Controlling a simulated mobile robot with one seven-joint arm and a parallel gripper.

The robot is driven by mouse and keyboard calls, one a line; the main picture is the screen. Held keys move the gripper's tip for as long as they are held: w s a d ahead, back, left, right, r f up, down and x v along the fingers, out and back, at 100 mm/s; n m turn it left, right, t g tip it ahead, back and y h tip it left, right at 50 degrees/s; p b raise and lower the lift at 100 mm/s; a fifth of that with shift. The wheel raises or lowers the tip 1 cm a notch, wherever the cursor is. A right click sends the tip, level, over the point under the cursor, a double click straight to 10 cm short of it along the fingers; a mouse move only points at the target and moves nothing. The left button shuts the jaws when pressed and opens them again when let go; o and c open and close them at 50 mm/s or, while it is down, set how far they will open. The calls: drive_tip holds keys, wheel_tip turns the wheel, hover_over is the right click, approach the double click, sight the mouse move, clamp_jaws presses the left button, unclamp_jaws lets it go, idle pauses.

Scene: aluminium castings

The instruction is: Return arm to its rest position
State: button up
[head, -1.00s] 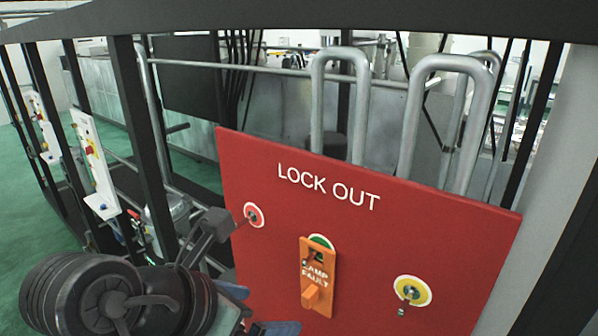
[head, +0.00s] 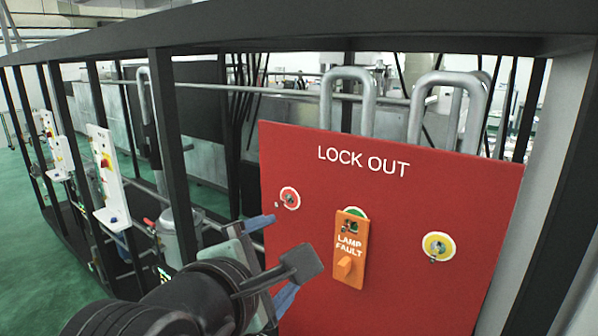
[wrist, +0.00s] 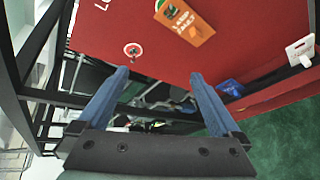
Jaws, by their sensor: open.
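My gripper (head: 272,258) is at the lower middle of the head view, in front of the lower left part of the red lock-out board (head: 300,250). Its two blue fingers stand apart with nothing between them. The fingers also show in the wrist view (wrist: 153,95), spread wide, with the board (wrist: 240,50) beyond them. My arm comes in from the bottom left of the head view and hides part of the gripper. Whether the gripper touches the board cannot be told.
An orange lamp fault tag (head: 348,250) hangs on the board between a red-ringed lock (head: 289,198) and a yellow-ringed lock (head: 438,246). Black fence posts (head: 168,150) and white control panels (head: 108,175) stand at left. Green floor (head: 25,240) is open at far left.

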drive_tip(key=s+d+r+m+t+y+b, duration=0.2)
drive_tip(key=s+r+m+t+y+b, duration=0.2)
drive_tip(key=s+r+m+t+b, duration=0.7)
drive_tip(key=shift+s+d+r+m+t, duration=0.4)
drive_tip(key=shift+s+r+m+t, duration=0.9)
drive_tip(key=shift+m, duration=3.2)
drive_tip(key=shift+w+r+t, duration=0.2)
drive_tip(key=shift+w+t, duration=0.2)
drive_tip(key=shift+w, duration=0.05)
